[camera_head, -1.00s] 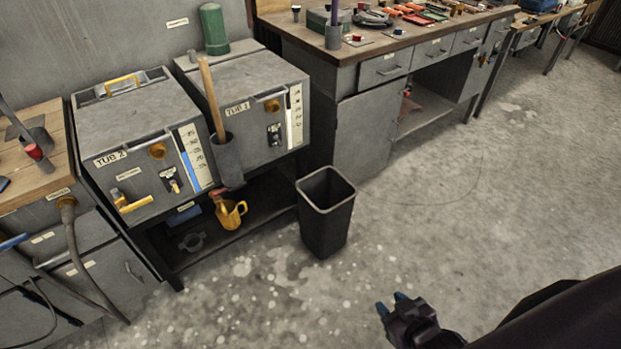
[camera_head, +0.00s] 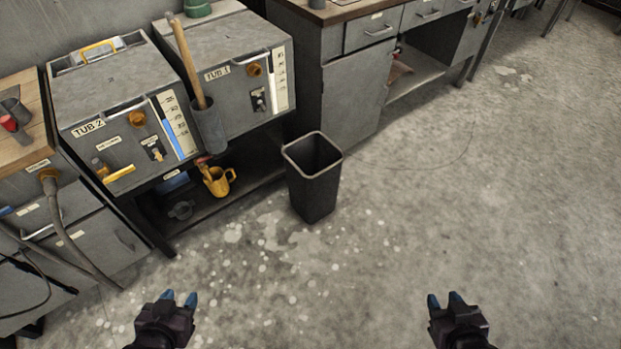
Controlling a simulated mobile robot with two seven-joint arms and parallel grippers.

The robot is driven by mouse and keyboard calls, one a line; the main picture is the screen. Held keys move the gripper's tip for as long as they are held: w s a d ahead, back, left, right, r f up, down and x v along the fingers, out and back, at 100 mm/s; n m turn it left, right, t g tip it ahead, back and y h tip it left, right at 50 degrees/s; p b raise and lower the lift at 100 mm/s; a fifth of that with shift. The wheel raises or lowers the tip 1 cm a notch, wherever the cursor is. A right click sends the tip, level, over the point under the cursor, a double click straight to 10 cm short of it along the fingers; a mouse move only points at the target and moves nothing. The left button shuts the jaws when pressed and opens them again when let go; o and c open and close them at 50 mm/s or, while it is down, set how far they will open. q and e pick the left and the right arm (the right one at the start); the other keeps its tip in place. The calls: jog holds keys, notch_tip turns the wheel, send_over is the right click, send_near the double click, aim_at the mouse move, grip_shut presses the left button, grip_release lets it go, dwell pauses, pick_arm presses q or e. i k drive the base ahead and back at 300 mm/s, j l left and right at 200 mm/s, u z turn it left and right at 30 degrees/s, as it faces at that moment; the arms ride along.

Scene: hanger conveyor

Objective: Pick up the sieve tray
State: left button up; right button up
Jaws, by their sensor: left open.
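I see no thing that I can clearly tell is the sieve tray. A yellow handle (camera_head: 98,49) stands in a recess in the top of the grey box marked TUB 2 (camera_head: 105,85); what it belongs to is hidden in the recess. My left gripper (camera_head: 179,298) is at the bottom left, open and empty, well in front of the tubs. My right gripper (camera_head: 445,299) is at the bottom right, over bare floor, with its fingertips apart and nothing between them.
A second box marked TUB 1 (camera_head: 228,52) stands beside it, with a wooden-handled tool in a grey holder (camera_head: 209,130). A yellow jug (camera_head: 217,183) sits on the shelf below. A black bin (camera_head: 314,184) stands on the floor in front. The floor at the right is clear.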

aim_at(97, 50)
jog(key=u, duration=1.65)
jog(key=i+l+u, duration=0.15)
jog(key=u, duration=0.2)
jog(key=i+l+u, duration=0.15)
jog(key=u, duration=0.15)
jog(key=l, duration=0.1)
